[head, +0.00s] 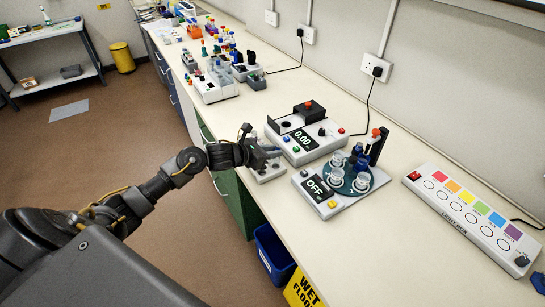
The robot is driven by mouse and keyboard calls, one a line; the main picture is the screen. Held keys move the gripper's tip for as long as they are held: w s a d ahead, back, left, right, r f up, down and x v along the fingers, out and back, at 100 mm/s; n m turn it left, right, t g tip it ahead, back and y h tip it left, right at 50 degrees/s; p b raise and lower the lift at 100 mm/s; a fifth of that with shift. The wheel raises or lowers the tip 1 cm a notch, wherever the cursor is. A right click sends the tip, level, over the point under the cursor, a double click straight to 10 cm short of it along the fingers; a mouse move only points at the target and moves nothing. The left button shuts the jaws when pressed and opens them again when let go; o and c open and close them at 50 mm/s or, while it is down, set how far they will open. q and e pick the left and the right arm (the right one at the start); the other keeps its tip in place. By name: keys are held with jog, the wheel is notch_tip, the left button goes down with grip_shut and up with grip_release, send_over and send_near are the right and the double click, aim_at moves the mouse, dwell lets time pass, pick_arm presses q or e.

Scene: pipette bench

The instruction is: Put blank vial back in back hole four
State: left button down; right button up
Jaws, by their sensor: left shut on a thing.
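My left gripper (268,153) reaches in over the front edge of the bench, just above a small pale rack (267,173). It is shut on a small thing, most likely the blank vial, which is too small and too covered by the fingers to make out. The rack's holes are mostly hidden under the gripper and wrist, so I cannot tell which hole is below or whether the vial touches the rack. My right gripper is not in view.
A device reading 0.00 (303,138) stands close behind the gripper. To the right are a device reading OFF (318,188) with clear cups and a light box (465,218). Farther back are a white rack unit (215,88) and bottles. A blue bin (272,252) stands below the bench.

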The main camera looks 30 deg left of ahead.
pick_arm(q)
notch_tip(320, 180, down, 3)
jog(key=shift+r+p, duration=0.1)
jog(key=shift+p, duration=1)
jog(key=shift+f, duration=0.2)
jog(key=c, duration=1.3)
grip_release()
jog(key=shift+w+f, duration=0.1)
jog(key=shift+w, duration=0.05)
jog(key=shift+o, duration=0.2)
jog(key=shift+s+a+b, duration=0.3)
jog(key=shift+s+b, duration=0.05)
jog(key=shift+s, duration=0.15)
jog(key=b+v, duration=0.3)
jog(key=v, duration=0.8)
